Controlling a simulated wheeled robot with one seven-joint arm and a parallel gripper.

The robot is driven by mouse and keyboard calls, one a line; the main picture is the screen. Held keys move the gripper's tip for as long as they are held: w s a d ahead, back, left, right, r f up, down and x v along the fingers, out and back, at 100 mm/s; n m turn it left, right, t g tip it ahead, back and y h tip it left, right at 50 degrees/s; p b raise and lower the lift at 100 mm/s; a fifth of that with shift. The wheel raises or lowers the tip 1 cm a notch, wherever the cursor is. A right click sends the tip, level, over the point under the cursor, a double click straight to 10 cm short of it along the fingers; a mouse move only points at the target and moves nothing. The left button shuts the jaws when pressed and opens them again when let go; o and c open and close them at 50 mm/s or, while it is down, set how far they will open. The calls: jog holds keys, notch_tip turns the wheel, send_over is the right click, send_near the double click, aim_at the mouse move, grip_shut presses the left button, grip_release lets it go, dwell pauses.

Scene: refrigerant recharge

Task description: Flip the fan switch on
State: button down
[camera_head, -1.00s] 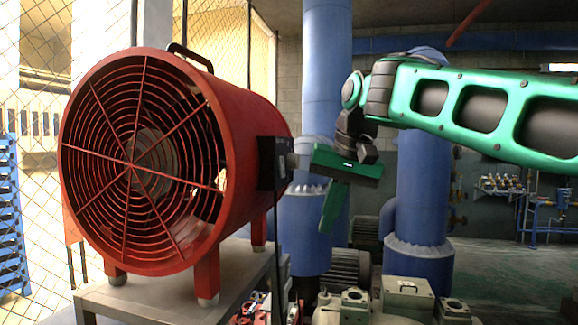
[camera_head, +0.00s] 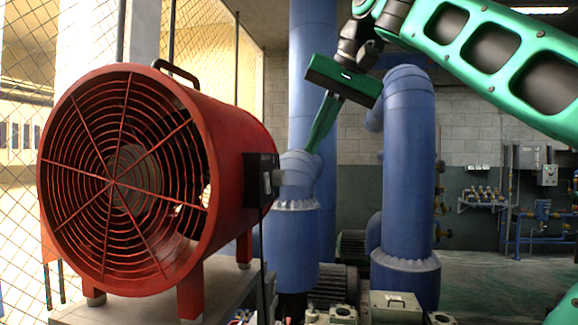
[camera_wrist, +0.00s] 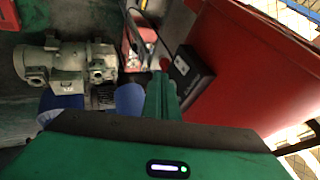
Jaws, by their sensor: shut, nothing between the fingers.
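The red drum fan (camera_head: 125,180) stands on a metal table at the left, its grille facing me. A black switch box (camera_head: 262,180) is fixed on its right side; it also shows in the wrist view (camera_wrist: 190,72), with a small red spot beside it. The position of the switch itself is too small to tell. My gripper (camera_head: 312,148) is shut and empty, its green fingers pointing down, up and to the right of the box and apart from it. In the wrist view the fingers (camera_wrist: 161,82) end left of the box.
Blue pipes (camera_head: 408,170) stand behind and right of the fan. Pump machinery (camera_wrist: 65,65) sits low beside the table. The metal table (camera_head: 222,290) carries the fan. A wire fence (camera_head: 20,110) is at the left. Air right of the box is open.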

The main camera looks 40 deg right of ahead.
aim_at(267, 183)
jog(key=shift+w+a+f, duration=0.4)
jog(key=shift+w+f, duration=1)
jog(key=shift+w+a+f, duration=0.4)
jog(key=shift+w+f, duration=0.95)
jog(key=shift+w, duration=0.1)
jog(key=shift+w+a+f, duration=0.4)
jog(key=shift+w+f, duration=1)
jog(key=shift+w, duration=0.1)
jog(key=shift+r, duration=0.75)
